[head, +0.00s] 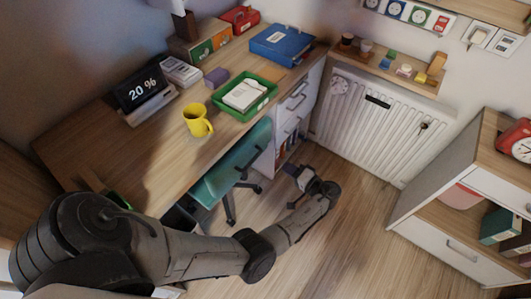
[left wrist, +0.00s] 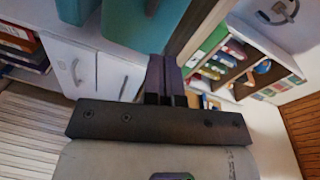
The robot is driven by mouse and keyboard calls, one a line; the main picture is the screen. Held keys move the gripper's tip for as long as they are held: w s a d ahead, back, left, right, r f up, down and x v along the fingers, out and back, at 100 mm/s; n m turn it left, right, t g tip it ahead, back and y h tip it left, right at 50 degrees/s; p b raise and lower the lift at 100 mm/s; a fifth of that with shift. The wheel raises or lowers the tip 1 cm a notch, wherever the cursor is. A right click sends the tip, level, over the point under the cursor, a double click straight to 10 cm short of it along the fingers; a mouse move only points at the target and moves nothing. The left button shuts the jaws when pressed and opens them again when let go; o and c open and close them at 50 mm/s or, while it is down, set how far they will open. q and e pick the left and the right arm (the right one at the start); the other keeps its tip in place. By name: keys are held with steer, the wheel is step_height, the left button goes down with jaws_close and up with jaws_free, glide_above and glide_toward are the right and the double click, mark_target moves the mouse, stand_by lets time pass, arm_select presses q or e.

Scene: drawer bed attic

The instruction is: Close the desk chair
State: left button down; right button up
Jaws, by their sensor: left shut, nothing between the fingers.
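The desk chair (head: 237,160) has a teal seat and back and a dark wheeled base. It stands at the front edge of the wooden desk, partly under the desktop. My left gripper (head: 291,170) is to the right of the chair, over the floor in front of the drawer unit. It is shut and empty. In the left wrist view the shut dark fingers (left wrist: 164,76) point toward teal chair parts (left wrist: 150,20) at the top. I cannot tell whether they touch the chair. My arm hides the lower left of the desk area. My right gripper is not in view.
On the desk (head: 165,160) are a yellow mug (head: 196,120), a green tray (head: 245,98), a blue binder (head: 281,44) and a display (head: 142,90). A white radiator (head: 365,125) is on the wall. A cabinet (head: 455,190) stands right. The floor between is clear.

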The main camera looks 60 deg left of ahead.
arm_select(q)
steer(key=r+g, duration=0.1)
steer(key=m+b, duration=0.2)
glide_toward(249, 146)
steer(key=shift+g+y, duration=0.3)
steer(key=shift+g, duration=0.1)
steer(key=x, duration=0.7)
steer(key=shift+a+f, duration=0.2)
steer(key=shift+a, duration=0.1)
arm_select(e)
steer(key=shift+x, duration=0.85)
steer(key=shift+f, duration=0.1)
